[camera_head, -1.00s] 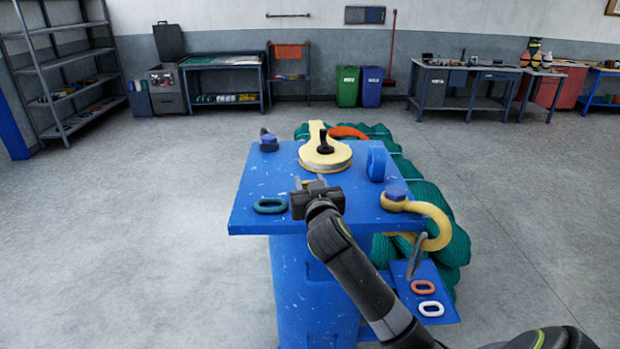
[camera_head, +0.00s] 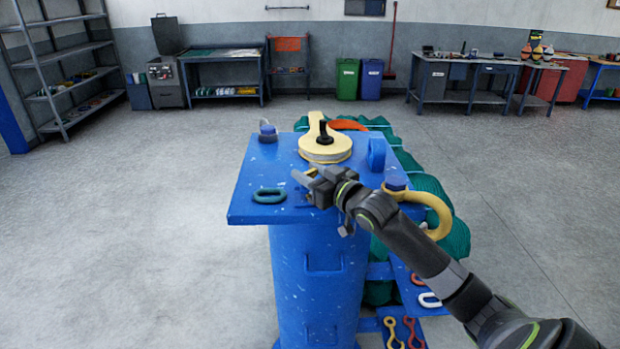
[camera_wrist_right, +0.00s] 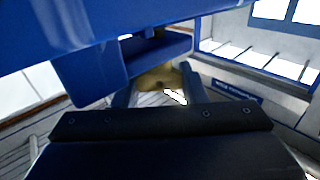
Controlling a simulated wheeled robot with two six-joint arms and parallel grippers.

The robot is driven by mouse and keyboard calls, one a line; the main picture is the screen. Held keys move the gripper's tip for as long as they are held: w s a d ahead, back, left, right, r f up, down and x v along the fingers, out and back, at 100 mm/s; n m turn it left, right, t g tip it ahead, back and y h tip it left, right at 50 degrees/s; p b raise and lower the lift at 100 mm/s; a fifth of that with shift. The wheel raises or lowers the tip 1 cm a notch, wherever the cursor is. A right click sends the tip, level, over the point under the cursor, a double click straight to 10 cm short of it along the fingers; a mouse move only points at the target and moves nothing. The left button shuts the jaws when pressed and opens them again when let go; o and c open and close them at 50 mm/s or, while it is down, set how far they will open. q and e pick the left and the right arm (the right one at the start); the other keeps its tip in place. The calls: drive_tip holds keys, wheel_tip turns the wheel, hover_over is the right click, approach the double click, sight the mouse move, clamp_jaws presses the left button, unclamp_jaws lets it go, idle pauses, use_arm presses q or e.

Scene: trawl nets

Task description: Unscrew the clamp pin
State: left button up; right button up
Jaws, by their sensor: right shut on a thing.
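My right gripper (camera_head: 309,180) is over the near middle of the blue bench top (camera_head: 244,208), its arm coming in from the lower right. In the right wrist view its two fingers (camera_wrist_right: 157,90) are shut on a small yellow piece (camera_wrist_right: 158,77). A bit of yellow (camera_head: 311,172) also shows at the fingertips in the head view. It may be the clamp pin, but its shape is mostly hidden. Blue metal fills the upper left of the wrist view close to the gripper. My left gripper is not in view.
A yellow block (camera_head: 325,148) with a black upright post stands behind the gripper. A dark green link (camera_head: 268,196) lies left. Green netting (camera_head: 435,195) lies behind and right.

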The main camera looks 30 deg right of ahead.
drive_tip(key=shift+f+n+y+b, duration=0.1)
drive_tip(key=shift+n+y+b, duration=0.25)
drive_tip(key=shift+y, duration=0.15)
idle(0.3)
drive_tip(key=o, duration=1)
drive_tip(key=shift+w, duration=0.1)
